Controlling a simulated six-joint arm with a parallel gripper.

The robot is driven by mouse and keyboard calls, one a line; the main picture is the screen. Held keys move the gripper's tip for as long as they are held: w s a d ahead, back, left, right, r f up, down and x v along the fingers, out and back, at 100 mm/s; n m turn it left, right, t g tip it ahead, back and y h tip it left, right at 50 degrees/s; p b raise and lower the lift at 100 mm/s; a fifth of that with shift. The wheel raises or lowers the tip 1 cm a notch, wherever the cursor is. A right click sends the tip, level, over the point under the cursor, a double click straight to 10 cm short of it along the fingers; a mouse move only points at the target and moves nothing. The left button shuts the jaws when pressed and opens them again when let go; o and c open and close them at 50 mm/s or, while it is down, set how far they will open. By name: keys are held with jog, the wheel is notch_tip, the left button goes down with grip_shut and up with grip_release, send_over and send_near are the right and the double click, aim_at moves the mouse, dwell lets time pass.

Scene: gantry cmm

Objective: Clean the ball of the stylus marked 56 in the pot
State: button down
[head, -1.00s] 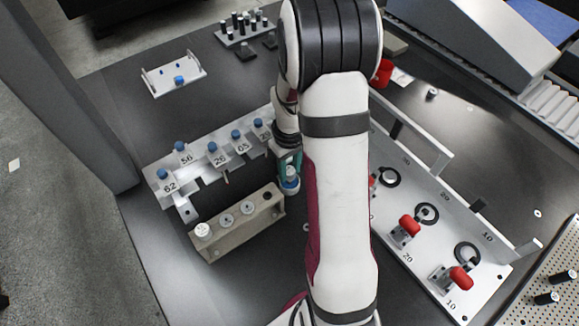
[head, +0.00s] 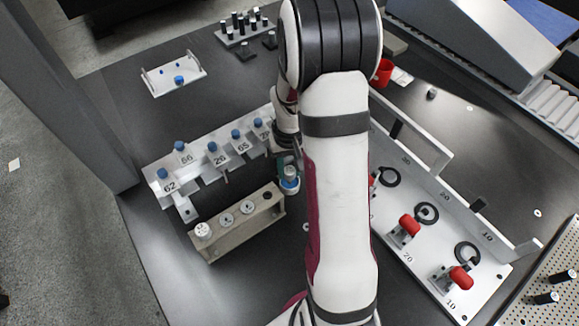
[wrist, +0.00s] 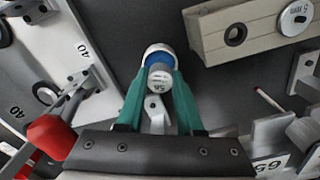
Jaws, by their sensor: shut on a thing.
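My gripper (wrist: 159,82) has teal fingers shut on a grey cylindrical stylus (wrist: 159,79). The number on its end face reads like 56. A white round pot (wrist: 146,50) with a blue inside lies directly beyond the stylus. In the head view the stylus (head: 291,171) overlaps the pot (head: 289,190), right of the wooden block. The ball is hidden, so I cannot tell whether it touches the blue. A label 56 (head: 186,159) shows on the white rack (head: 208,180), with a blue-topped piece behind it.
The wooden block (head: 240,229) with several round dials and a dark hole stands close to the pot. A white fixture plate (head: 433,255) with red-handled clamps (head: 409,225) lies right of my arm. A red cup (head: 383,72) is behind my arm. Dark table is bare at front left.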

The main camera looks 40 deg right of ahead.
jog(key=shift+m, duration=0.5)
jog(key=n, duration=0.6)
jog(key=shift+n, duration=0.4)
jog(key=n, duration=0.4)
jog(key=shift+n, duration=0.4)
jog(key=m, duration=0.4)
jog(key=shift+m, duration=0.3)
jog(key=m, duration=0.7)
jog(key=n, duration=0.5)
jog(key=shift+n, duration=0.4)
